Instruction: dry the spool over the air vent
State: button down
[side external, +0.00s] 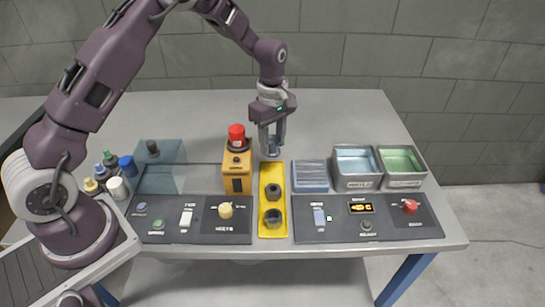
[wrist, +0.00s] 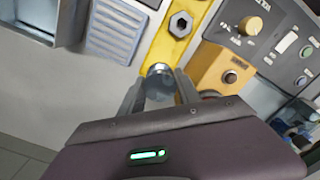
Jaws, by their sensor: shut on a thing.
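My gripper (side external: 271,148) is shut on a small grey, shiny cylindrical piece, which I take to be the spool (wrist: 160,74). Between the fingers (wrist: 160,95) its round end shows in the wrist view; the fingers hide part of its sides. The gripper points down near the back end of the yellow tray. The air vent appears to be the blue-grey slatted block (side external: 311,176) just right of that tray; it also shows in the wrist view (wrist: 115,30). The spool is to the left of the slats in the side view, not over them.
The yellow tray (side external: 264,232) holds two dark pieces. An orange box (side external: 236,180) with a red button stands left of my gripper. Right of the slats are a blue-filled bin (side external: 340,183) and a green-filled bin (side external: 423,178). Control panels (side external: 390,231) lie in front.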

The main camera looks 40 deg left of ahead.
jog(key=shift+w+d+f, duration=0.55)
jog(key=shift+w+d, duration=0.5)
jog(key=shift+d, duration=0.4)
jog(key=shift+w+d+f, duration=0.5)
jog(key=shift+w+d, duration=0.5)
jog(key=shift+d, duration=0.45)
jog(key=shift+w+d+f, duration=0.55)
jog(key=shift+w+d, duration=0.5)
jog(key=shift+d, duration=0.4)
jog(key=shift+s+a, duration=0.1)
jog(key=shift+s+a, duration=0.15)
jog(key=shift+a, duration=0.05)
jog(key=shift+d, duration=0.1)
jog(key=shift+w+d, duration=0.2)
jog(key=shift+w, duration=0.05)
jog(key=shift+s+a, duration=0.1)
jog(key=shift+a, duration=0.05)
jog(key=shift+s+a, duration=0.15)
